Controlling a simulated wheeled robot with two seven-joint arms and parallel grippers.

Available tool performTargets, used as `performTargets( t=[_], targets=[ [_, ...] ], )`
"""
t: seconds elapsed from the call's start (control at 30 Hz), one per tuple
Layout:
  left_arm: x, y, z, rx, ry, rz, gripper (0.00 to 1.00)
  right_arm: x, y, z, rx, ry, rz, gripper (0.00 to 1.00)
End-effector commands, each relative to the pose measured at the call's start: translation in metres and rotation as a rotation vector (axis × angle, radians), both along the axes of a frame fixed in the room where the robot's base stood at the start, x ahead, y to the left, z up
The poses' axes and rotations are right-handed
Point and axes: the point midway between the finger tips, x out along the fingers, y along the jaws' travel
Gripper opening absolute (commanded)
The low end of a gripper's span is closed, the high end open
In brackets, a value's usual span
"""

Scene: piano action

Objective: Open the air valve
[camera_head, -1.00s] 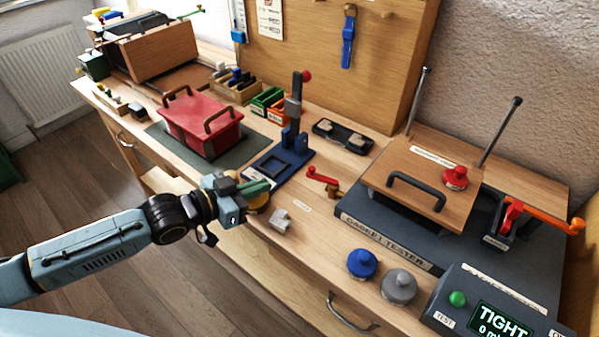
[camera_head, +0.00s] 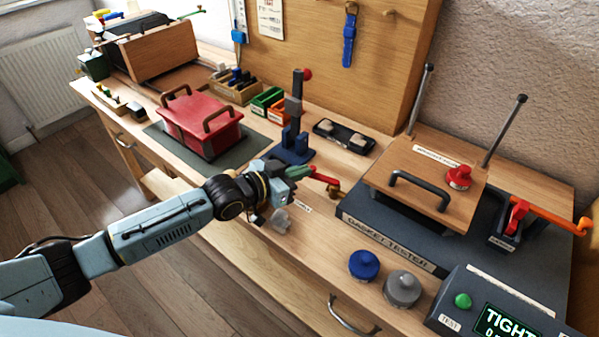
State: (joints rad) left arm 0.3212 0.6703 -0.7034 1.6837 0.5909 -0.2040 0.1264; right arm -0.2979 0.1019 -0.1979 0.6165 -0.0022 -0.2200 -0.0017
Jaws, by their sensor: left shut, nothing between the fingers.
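The air valve is a small brass fitting (camera_head: 333,191) with a red lever (camera_head: 325,179), on the bench left of the gasket tester. My left gripper (camera_head: 308,173) is shut and empty, its greenish fingertips at the left end of the red lever. I cannot tell whether they touch it. The gripper hides part of the lever's left end. A small pale label (camera_head: 302,206) lies on the bench in front of the valve. My right gripper is out of view.
The gasket tester (camera_head: 375,236) fills the right of the bench, with its wooden lid (camera_head: 425,175). A blue knob (camera_head: 364,265) and a grey knob (camera_head: 402,288) stand in front. A blue press (camera_head: 295,145) and a red box (camera_head: 200,122) stand behind and left of my gripper. A grey piece (camera_head: 281,221) lies below it.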

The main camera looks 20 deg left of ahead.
Motion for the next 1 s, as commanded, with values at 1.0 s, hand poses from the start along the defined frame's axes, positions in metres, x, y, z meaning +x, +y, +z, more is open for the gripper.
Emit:
performTargets(
  t=[1.0],
  targets=[
    [0.015,0.016,0.006,0.002,0.001,0.001,0.0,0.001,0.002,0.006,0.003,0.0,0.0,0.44]
  ],
)
